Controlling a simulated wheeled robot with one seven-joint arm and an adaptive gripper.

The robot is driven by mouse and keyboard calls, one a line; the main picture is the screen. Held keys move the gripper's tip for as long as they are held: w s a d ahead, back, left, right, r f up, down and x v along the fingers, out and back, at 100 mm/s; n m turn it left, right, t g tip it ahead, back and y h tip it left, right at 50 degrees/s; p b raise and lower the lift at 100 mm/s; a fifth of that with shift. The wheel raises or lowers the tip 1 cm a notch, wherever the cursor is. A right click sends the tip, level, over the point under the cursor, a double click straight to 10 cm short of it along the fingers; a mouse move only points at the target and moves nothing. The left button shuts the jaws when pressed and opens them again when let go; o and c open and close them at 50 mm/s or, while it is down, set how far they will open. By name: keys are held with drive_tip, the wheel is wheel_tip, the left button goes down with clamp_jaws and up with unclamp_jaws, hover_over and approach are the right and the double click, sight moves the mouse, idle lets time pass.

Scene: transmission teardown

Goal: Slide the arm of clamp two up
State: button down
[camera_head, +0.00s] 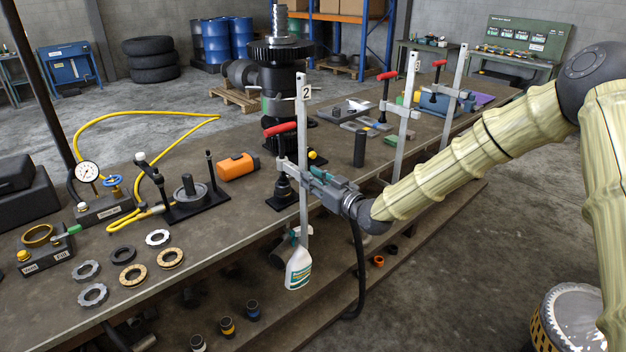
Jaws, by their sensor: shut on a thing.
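Clamp two (304,160) is an upright grey bar with a "2" plate at its top, at the bench's front edge. Its sliding arm (291,172) sits around mid-height on the bar, with a red handle (279,129) above and a dark screw foot below, near a black base plate. My gripper (318,178) reaches in from the right and is shut on the clamp's sliding arm close to the bar. The exact finger contact is too small to see clearly. Two similar clamps, one marked 3 (408,110), stand farther right along the edge.
A black gear assembly (278,85) stands behind clamp two. An orange block (237,166), a gauge (87,172) with yellow hose and several rings lie to the left. A black cylinder (360,148) stands right of the clamp. A white bottle (298,268) is below the bench edge.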

drive_tip(key=shift+w+r+b, duration=0.15)
drive_tip(key=shift+r+b, duration=0.2)
drive_tip(key=shift+r, duration=3.2)
drive_tip(key=c, duration=1.3)
unclamp_jaws()
drive_tip(key=shift+f, duration=0.15)
drive_tip(key=shift+f, duration=0.1)
drive_tip(key=v, duration=1.2)
